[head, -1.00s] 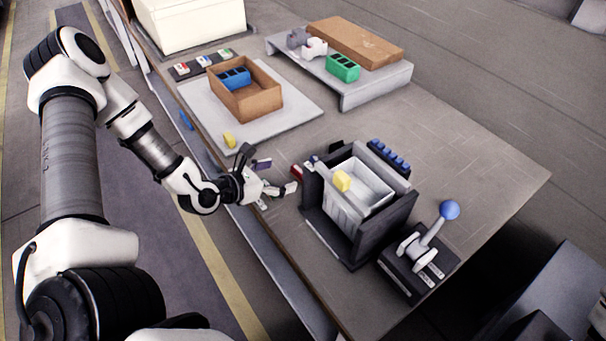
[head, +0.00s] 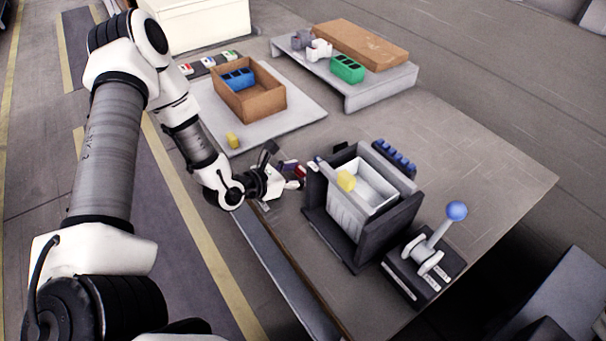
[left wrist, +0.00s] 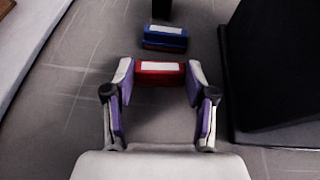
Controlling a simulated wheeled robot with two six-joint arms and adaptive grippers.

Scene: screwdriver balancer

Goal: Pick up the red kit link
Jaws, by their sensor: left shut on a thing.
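The red kit link (left wrist: 160,74) is a small red block with a white label on top. In the left wrist view it sits between the two fingertips of my left gripper (left wrist: 159,78), which is shut on it. In the head view my left gripper (head: 290,174) is low over the table, just left of the dark-framed machine, and a bit of the red link (head: 301,171) shows at its fingertips. I cannot tell whether the link still touches the table. My right gripper is not in view.
A blue block (left wrist: 165,38) with a white label lies just beyond the red link. The dark machine frame (head: 334,235) with a white bin (head: 372,187) stands close on the right. A lever with a blue knob (head: 456,211) and a brown open box (head: 268,103) are farther off.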

